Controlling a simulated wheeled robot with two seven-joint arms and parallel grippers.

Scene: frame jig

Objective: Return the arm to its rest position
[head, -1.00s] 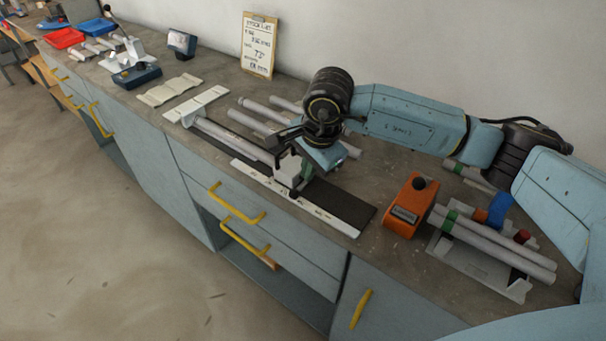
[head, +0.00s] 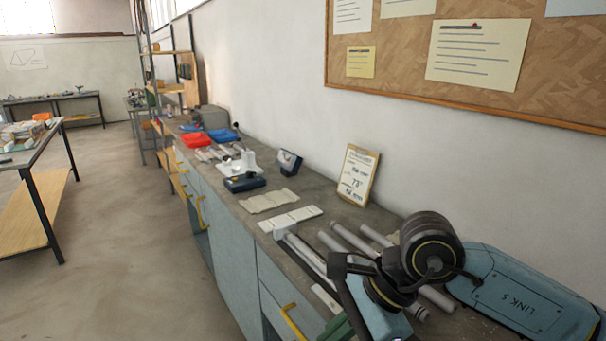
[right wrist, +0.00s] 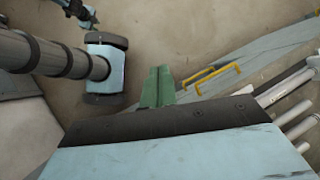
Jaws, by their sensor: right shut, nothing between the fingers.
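My right arm's dark wrist joints (head: 420,255) show at the lower right of the head view, in front of the tubes on the bench. Part of the green right gripper (head: 338,327) shows at the bottom edge. In the right wrist view the right gripper (right wrist: 158,85) has its green fingers together with nothing between them. The floor and yellow drawer handles lie behind it. A dark arm part of mine (right wrist: 82,12) at the top left may be the left gripper; its fingers cannot be made out. The left gripper does not show in the head view.
The bench holds grey tubes (head: 345,240), a white slotted block (head: 290,218), a dark blue device (head: 245,183), a clipboard (head: 357,175) and red trays (head: 196,140). Yellow handles (head: 292,322) stick out from its front. The floor (head: 130,240) to its left is clear.

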